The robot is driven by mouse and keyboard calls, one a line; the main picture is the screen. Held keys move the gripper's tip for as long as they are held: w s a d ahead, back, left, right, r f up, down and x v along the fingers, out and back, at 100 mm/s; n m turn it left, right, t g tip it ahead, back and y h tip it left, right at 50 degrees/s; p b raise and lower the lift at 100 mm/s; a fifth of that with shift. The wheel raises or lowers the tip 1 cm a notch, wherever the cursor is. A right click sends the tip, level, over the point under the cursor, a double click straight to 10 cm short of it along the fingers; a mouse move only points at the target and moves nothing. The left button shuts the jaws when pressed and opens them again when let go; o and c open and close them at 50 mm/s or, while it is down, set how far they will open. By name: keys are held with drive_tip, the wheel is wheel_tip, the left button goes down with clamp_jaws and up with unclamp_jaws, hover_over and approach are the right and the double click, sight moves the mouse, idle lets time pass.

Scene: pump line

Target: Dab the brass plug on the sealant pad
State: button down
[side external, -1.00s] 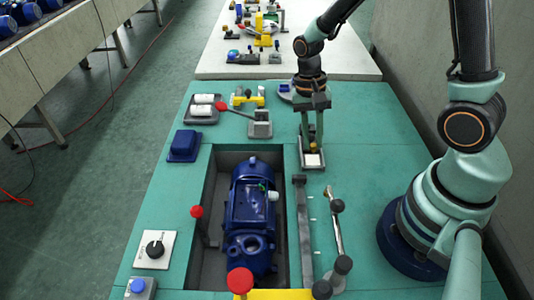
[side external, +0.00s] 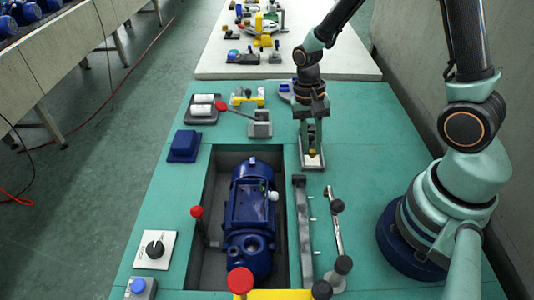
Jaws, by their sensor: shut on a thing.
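My gripper (side external: 312,150) points down over the sealant pad (side external: 313,163), a white square in a dark holder on the green bench, right of the pump recess. Its fingers are shut on the small brass plug (side external: 313,153). The plug is at the pad, low between the fingertips. I cannot tell from this view whether it touches the white surface.
A blue pump (side external: 250,215) lies in the dark recess left of a grey bar (side external: 304,230). A red-knobbed lever (side external: 222,107), a tray with white rolls (side external: 201,110) and a blue box (side external: 184,146) stand left. A black-knobbed lever (side external: 335,225) stands at right.

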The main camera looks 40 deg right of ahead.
drive_tip(key=shift+f, duration=0.55)
idle(0.9)
drive_tip(key=shift+r, duration=3.55)
